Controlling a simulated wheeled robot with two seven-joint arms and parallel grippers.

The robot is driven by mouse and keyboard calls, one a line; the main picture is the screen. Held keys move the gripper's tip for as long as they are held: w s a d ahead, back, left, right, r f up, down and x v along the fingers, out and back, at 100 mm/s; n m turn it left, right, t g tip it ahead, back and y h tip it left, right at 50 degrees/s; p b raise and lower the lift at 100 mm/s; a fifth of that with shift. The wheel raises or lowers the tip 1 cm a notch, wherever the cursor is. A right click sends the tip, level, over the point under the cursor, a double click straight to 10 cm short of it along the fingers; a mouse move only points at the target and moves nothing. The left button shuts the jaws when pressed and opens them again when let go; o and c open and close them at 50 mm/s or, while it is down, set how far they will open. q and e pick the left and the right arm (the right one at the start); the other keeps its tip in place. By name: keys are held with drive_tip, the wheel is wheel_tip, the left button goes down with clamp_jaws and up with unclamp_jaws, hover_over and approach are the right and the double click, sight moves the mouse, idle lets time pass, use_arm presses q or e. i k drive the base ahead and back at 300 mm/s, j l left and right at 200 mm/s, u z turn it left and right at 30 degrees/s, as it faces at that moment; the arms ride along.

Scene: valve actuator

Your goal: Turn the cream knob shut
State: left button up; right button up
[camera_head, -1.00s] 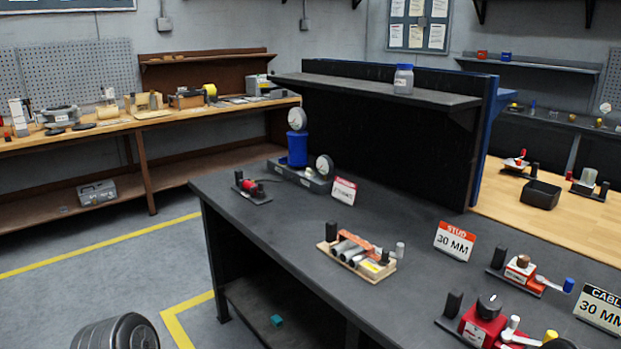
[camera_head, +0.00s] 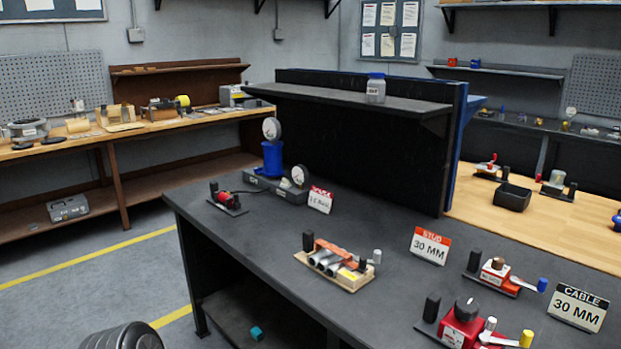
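I cannot make out a cream knob for certain. Several small fixtures stand on the dark bench (camera_head: 280,240). The front right one is a red valve block (camera_head: 460,327) with a black round knob (camera_head: 466,308) on top, and a pale, whitish upright piece (camera_head: 489,325) and a yellow-ended piece (camera_head: 526,339) beside it. Behind it is a red and white unit (camera_head: 495,272) with a brown top and a blue-ended lever (camera_head: 541,285). A wooden-based fixture (camera_head: 338,265) with grey cylinders sits mid-bench.
Signs reading "STUD 30 MM" (camera_head: 430,245) and "CABLE 30 MM" (camera_head: 577,307) stand on the bench. Blue and grey gauge gear (camera_head: 273,158) is at the back left. A raised shelf (camera_head: 350,98) runs behind. Floor is open at left.

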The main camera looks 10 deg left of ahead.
sight(285, 182)
drive_tip(key=j+z, duration=0.25)
drive_tip(key=z, duration=0.15)
drive_tip(key=i+j+z, duration=0.1)
drive_tip(key=j+z, duration=0.15)
drive_tip(key=z, duration=0.15)
drive_tip(key=j+z, duration=0.25)
drive_tip(key=z, duration=0.15)
drive_tip(key=j+z, duration=0.1)
drive_tip(key=j, duration=0.3)
drive_tip(key=k+j+z, duration=0.1)
drive_tip(key=j, duration=0.3)
drive_tip(key=k+j+z, duration=0.15)
drive_tip(key=j, duration=0.3)
drive_tip(key=j+z, duration=0.1)
drive_tip(key=j, duration=0.3)
drive_tip(key=k+j+z, duration=0.1)
drive_tip(key=j, duration=0.25)
drive_tip(key=k+j+z, duration=0.1)
drive_tip(key=j, duration=0.3)
drive_tip(key=k+j+z, duration=0.1)
drive_tip(key=j, duration=0.25)
drive_tip(key=k+j, duration=0.15)
drive_tip(key=j, duration=0.2)
drive_tip(key=k+j, duration=0.15)
drive_tip(key=j, duration=0.2)
drive_tip(key=k+j, duration=0.15)
drive_tip(key=j, duration=0.2)
drive_tip(key=k+j, duration=0.15)
drive_tip(key=j, duration=0.2)
